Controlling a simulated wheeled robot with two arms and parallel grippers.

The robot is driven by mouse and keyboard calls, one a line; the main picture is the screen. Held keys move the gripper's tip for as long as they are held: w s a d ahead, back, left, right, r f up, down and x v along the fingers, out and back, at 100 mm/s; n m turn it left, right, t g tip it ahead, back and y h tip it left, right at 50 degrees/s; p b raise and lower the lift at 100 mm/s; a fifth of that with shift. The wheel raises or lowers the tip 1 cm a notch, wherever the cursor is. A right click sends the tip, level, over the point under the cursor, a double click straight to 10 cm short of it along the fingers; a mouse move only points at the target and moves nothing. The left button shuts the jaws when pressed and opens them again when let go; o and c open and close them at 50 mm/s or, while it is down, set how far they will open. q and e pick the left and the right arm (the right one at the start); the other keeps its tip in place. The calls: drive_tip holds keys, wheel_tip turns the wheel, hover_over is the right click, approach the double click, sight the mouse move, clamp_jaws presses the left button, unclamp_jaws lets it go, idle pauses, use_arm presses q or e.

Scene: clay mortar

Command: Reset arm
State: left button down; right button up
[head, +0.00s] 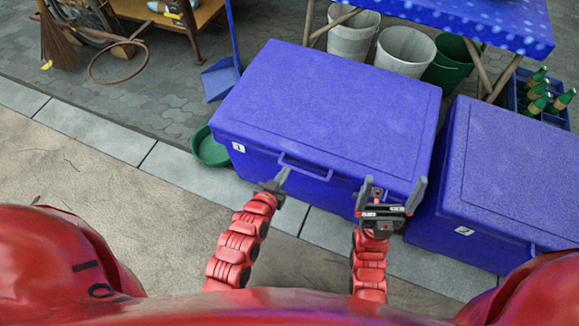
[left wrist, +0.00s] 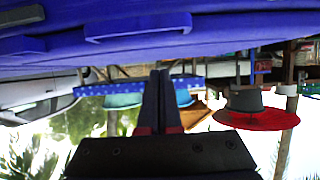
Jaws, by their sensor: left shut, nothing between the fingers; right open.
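My left gripper (head: 281,178) is in front of the blue chest marked 1 (head: 330,95), close to its front handle (head: 305,167). Its fingers are shut with nothing between them. In the left wrist view, the shut fingers of my left gripper (left wrist: 159,75) point toward the blue chest's side (left wrist: 220,40), which fills the top of the picture. My right gripper (head: 395,190) is open and empty, with its fingers apart, in front of the same chest's right front corner. Whether either gripper touches the chest is hard to tell.
A second blue chest (head: 510,180) stands at the right. A green basin (head: 209,148) lies left of the first chest, with a blue dustpan (head: 220,80) behind it. Buckets (head: 405,52) and a bottle crate (head: 540,97) stand behind. The pavement (head: 90,150) at the left is clear.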

use_arm(q)
drive_tip(key=v, duration=0.3)
drive_tip(key=shift+s+r, duration=0.2)
drive_tip(key=shift+r, duration=0.2)
